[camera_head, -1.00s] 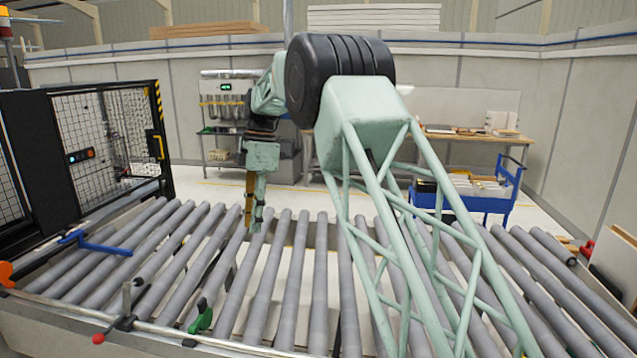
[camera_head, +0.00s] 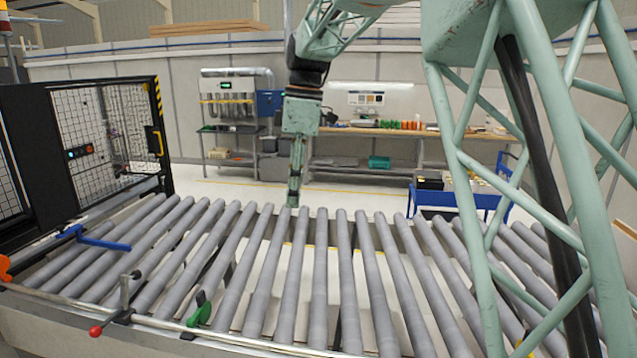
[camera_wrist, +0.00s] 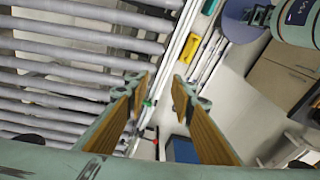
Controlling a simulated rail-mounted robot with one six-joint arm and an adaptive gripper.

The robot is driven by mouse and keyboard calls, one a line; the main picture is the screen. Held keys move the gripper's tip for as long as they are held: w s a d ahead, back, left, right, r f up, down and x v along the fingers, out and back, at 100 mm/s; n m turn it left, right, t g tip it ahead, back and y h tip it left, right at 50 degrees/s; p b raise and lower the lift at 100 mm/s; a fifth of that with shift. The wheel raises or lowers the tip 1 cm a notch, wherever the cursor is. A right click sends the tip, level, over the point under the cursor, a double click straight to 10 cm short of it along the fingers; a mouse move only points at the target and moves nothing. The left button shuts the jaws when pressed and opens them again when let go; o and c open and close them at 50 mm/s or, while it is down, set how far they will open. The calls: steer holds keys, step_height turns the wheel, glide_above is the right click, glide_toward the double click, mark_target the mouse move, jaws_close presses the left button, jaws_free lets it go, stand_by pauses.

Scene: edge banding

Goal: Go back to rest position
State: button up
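My gripper (camera_head: 295,196) hangs pointing down above the far side of the roller conveyor (camera_head: 318,270), left of the middle in the head view. In the wrist view my gripper (camera_wrist: 155,88) shows two wooden-faced fingers standing apart with nothing between them. Rollers and the conveyor's edge lie below it. It appears clear of the rollers.
A black mesh safety cage (camera_head: 105,140) stands at the left. A blue cart (camera_head: 460,198) and a workbench (camera_head: 400,131) stand behind the conveyor.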

steer(key=s+d+r+m+t+b, duration=0.15)
steer(key=s+d+m, duration=0.35)
steer(key=s+d, duration=0.55)
steer(key=s+d+r+m+t+b, duration=0.1)
steer(key=s+d+m+b, duration=0.2)
steer(key=s+d+m, duration=0.75)
steer(key=s+d+f+m+b, duration=0.1)
steer(key=s+f, duration=0.3)
steer(key=s, duration=0.6)
steer(key=s+d+f+m+t+h+b, duration=0.1)
steer(key=s+d+f+b, duration=0.1)
steer(key=s, duration=0.7)
steer(key=s+d+f+m+t+b, duration=0.1)
steer(key=s+d+f, duration=0.2)
steer(key=s+f, duration=0.4)
steer(key=s, duration=0.3)
steer(key=shift+s+d+b, duration=0.15)
steer(key=shift+s+b, duration=0.15)
steer(key=shift+b, duration=0.1)
